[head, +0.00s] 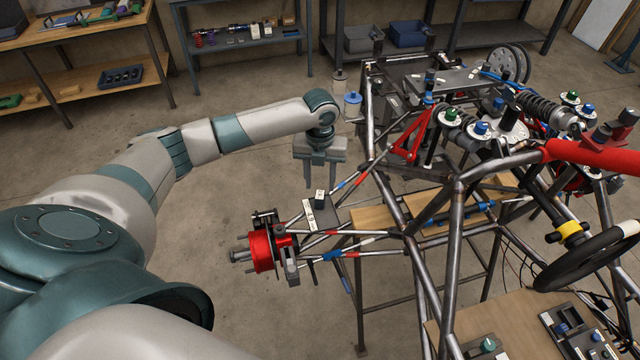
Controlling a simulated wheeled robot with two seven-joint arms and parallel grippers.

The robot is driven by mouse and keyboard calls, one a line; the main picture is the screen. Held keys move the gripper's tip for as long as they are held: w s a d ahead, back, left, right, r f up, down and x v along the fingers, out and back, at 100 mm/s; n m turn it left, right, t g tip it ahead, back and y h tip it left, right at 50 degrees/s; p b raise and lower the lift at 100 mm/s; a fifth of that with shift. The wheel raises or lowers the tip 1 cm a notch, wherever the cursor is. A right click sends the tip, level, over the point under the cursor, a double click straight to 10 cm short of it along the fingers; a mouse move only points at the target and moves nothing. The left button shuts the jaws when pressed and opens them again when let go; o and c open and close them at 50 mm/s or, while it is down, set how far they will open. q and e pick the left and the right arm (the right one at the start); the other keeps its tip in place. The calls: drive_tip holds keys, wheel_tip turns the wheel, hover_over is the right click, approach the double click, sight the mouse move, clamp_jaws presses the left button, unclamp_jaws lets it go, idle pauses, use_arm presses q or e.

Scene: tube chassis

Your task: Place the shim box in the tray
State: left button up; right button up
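A small dark green box with a pale top (319,197), which looks like the shim box, stands on a grey plate (326,214) at the red hub end of the suspension arms. A white label card (309,214) is beside it. My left gripper (320,180) points down just above and behind the box in the picture. Its two fingers are apart, with nothing visible between them. A dark compartmented tray (570,322) lies on the wooden board at the lower right; I cannot tell whether it is the task's tray. My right gripper is out of view.
The tube chassis (424,290) fills the right half, with a red wheel hub (267,250) and thin suspension rods near the gripper. A steering wheel (590,262) is at right. Shelves stand at the back. The floor at centre left is clear.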

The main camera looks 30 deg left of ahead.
sight(320, 194)
use_arm(q)
wheel_tip(320, 194, up, 6)
drive_tip(key=shift+b, duration=0.35)
idle(0.4)
